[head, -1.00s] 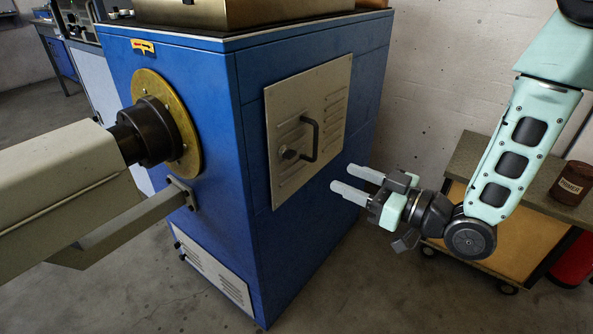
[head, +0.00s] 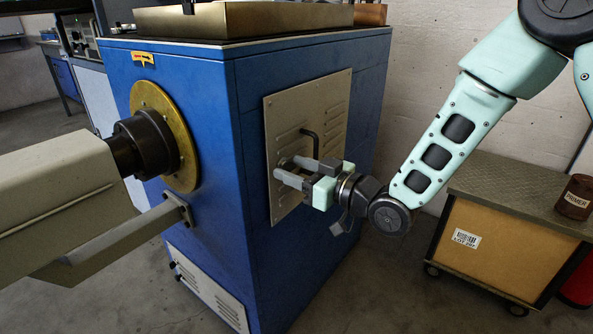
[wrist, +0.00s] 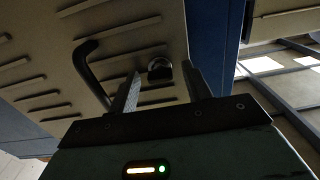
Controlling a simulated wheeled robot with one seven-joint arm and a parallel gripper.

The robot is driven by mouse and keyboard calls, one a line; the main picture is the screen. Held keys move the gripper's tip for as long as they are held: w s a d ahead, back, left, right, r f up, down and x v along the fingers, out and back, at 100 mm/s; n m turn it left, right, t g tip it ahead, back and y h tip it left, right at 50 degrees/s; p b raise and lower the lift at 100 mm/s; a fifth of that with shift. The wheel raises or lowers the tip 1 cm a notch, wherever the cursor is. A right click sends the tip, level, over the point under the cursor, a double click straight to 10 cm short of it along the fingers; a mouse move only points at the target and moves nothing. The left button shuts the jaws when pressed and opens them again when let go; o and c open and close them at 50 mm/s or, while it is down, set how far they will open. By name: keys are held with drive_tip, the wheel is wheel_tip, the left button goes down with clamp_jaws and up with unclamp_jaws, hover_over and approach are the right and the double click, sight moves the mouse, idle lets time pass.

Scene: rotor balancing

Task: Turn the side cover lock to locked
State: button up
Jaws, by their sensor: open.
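The side cover (head: 328,98) is a pale louvered panel on the side of the blue machine. Its lock (wrist: 160,68) is a small dark round knob, seen between my fingertips in the wrist view. In the head view my fingers mostly hide the knob. My gripper (head: 279,168) is open, its fingers pointing at the cover around the knob's place; I cannot tell whether they touch it. The wrist view shows the fingers (wrist: 161,78) apart, one on each side of the knob. The lock's setting is not readable.
A dark bent handle (head: 314,136) on the cover stands close beside my fingers; it also shows in the wrist view (wrist: 88,72). A cart (head: 505,235) with a primer can (head: 575,198) stands at the right. Floor between machine and cart is clear.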

drive_tip(key=c, duration=1)
drive_tip(key=n+b, duration=0.4)
drive_tip(key=shift+f+n, duration=0.2)
drive_tip(key=shift+n, duration=0.1)
drive_tip(key=shift+r+n+b, duration=0.1)
drive_tip(key=shift+n+b, duration=6.5)
drive_tip(key=shift+b, duration=0.45)
